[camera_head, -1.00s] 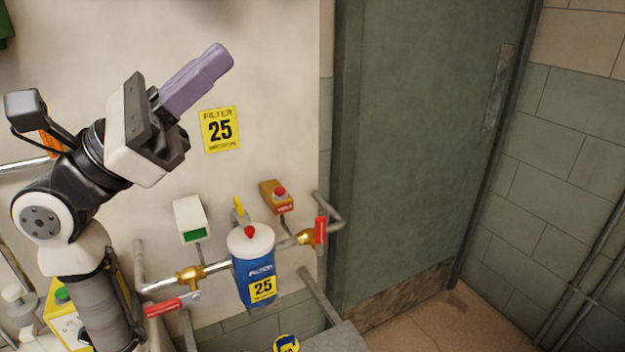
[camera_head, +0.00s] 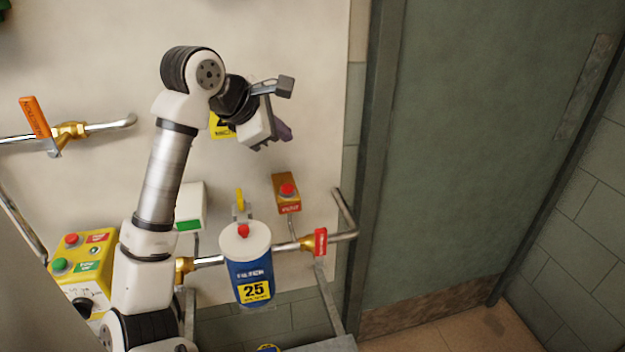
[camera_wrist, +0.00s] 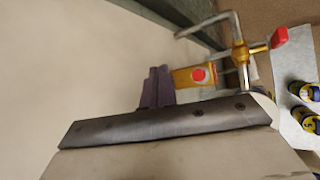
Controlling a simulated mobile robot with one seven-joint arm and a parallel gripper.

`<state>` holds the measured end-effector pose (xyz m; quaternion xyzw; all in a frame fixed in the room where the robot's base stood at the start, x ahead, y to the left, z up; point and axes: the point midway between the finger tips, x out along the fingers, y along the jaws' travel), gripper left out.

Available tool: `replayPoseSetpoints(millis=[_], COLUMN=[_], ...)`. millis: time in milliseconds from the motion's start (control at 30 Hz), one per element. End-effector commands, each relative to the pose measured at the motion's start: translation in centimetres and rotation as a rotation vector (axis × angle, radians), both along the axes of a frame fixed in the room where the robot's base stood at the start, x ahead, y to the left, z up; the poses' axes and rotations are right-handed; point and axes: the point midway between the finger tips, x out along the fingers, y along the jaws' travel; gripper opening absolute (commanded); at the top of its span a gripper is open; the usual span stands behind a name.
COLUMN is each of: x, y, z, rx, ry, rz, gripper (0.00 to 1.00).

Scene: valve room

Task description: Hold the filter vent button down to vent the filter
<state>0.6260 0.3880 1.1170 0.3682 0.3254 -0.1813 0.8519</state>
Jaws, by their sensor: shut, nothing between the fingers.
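The blue filter housing (camera_head: 250,272) marked 25 hangs upright in the pipe line, with a white cap and a small red button (camera_head: 243,231) on top. An orange box (camera_head: 287,193) with a red button (camera_head: 287,189) is on the wall above and right of it; its label is too small to read. My gripper (camera_head: 284,131) has purple fingers, mostly behind its housing, and is above the orange box, apart from it. In the wrist view the fingers (camera_wrist: 157,87) are together and empty, left of the orange box (camera_wrist: 190,78). The filter's red button cannot be made out there.
A red-handled valve (camera_head: 320,241) is on the pipe right of the filter. A white box (camera_head: 190,206) is partly behind my arm. A yellow button box (camera_head: 83,262) stands at left, below an orange-handled valve (camera_head: 38,118). The green door (camera_head: 455,150) is at right.

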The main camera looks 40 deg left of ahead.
Motion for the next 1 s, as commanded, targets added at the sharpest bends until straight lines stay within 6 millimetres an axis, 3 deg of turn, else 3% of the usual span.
replayPoseSetpoints(millis=[567,1000], x=[-0.2,-0.2], y=[0.3,0.3], z=[-1.0,-6.5], rx=[0.007,0.006], ry=[0.014,0.013], rz=[0.006,0.006], gripper=[0.00,0.00])
